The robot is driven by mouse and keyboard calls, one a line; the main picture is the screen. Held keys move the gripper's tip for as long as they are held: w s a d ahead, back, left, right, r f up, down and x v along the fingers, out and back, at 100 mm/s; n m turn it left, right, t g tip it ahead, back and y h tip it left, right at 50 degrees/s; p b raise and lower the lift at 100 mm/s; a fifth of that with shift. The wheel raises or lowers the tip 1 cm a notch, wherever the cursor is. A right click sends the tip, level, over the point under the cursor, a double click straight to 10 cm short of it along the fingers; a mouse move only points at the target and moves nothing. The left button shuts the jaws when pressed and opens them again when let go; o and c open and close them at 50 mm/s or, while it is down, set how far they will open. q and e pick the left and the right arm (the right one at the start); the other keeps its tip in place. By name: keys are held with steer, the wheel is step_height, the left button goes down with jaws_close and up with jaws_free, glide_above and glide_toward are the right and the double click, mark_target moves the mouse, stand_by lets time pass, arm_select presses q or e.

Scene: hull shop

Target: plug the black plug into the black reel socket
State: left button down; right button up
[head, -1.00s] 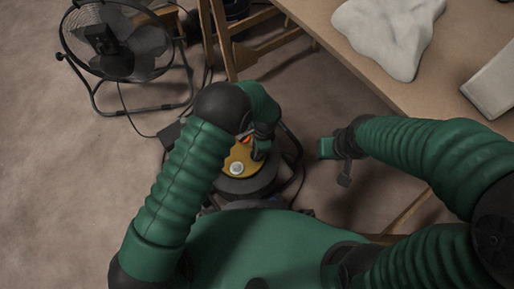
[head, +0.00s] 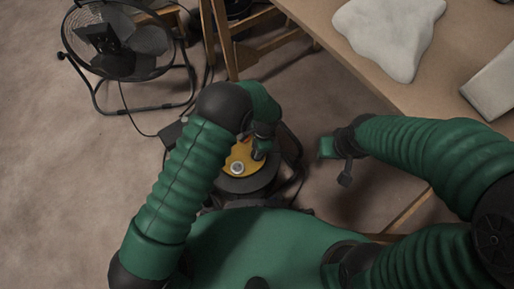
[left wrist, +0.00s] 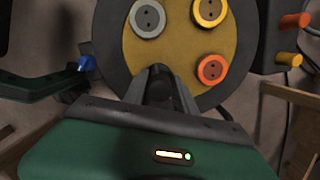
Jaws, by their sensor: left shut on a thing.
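The reel (head: 240,186) stands on the floor in front of my body, with a round yellow face (left wrist: 178,62). The left wrist view shows a grey socket (left wrist: 147,18), a yellow socket (left wrist: 210,11) and an orange socket (left wrist: 211,69) on it. No black socket is visible; my left gripper covers the lower left of the face. My left gripper (head: 259,152) is over the reel face, shut on a dark thing (left wrist: 157,88), apparently the black plug. Whether it touches the face I cannot tell. My right gripper (head: 332,158) is right of the reel, clear of it; its jaw gap is unclear.
A fan (head: 122,45) stands on the floor at upper left, with a cable running toward the reel. A wooden table (head: 405,90) with pale blocks fills the upper right. The left wrist view shows a blue plug (left wrist: 87,63) and orange plugs (left wrist: 296,20) beside the reel.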

stand_by(0.4)
arm_select(q)
steer(key=shift+p, duration=0.3)
steer(key=shift+f, duration=0.45)
steer(key=c, duration=0.9)
jaws_free()
steer(key=r+p, duration=0.2)
steer(key=r, duration=0.3)
steer(key=d+r+p, duration=0.1)
steer(key=r+p, duration=0.2)
steer(key=r, duration=0.3)
steer(key=d+r+p, duration=0.1)
steer(key=r+p, duration=0.1)
steer(key=r, duration=0.3)
steer(key=shift+w+d+r+p, duration=0.25)
steer(key=shift+p, duration=0.1)
